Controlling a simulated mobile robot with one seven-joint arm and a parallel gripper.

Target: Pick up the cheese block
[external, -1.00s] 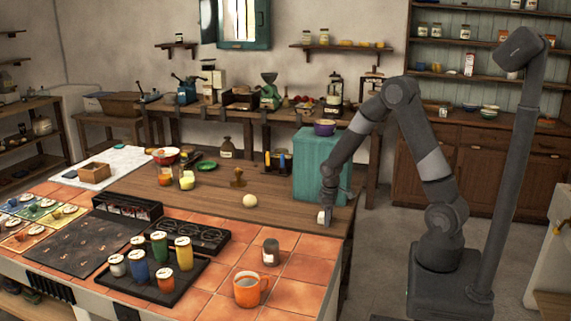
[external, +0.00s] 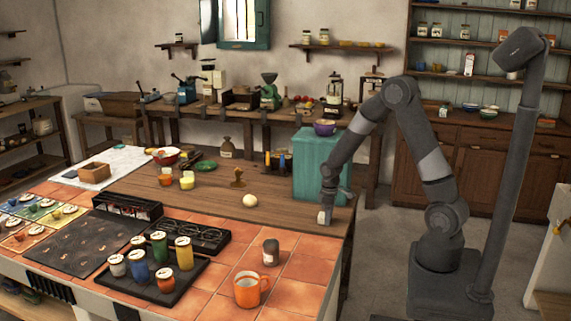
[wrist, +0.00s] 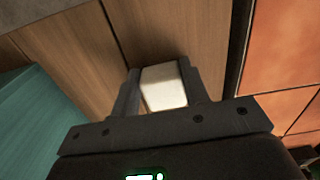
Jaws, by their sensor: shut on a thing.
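The cheese block is a small pale cream block (wrist: 163,87), seen between my two fingers in the wrist view. In the external view it is a small white patch (external: 321,217) at the tip of my gripper, near the right end of the wooden counter (external: 275,212). My gripper (wrist: 162,90) points down and is shut on the block, with a finger on each side. The block is at or very near the wood; I cannot tell whether it touches.
A teal box (external: 316,165) stands close behind my gripper. A pale round ball (external: 250,200) lies to the left on the wood. A dark jar (external: 271,252) and an orange mug (external: 249,289) stand on the tiles in front. The counter's right edge is close.

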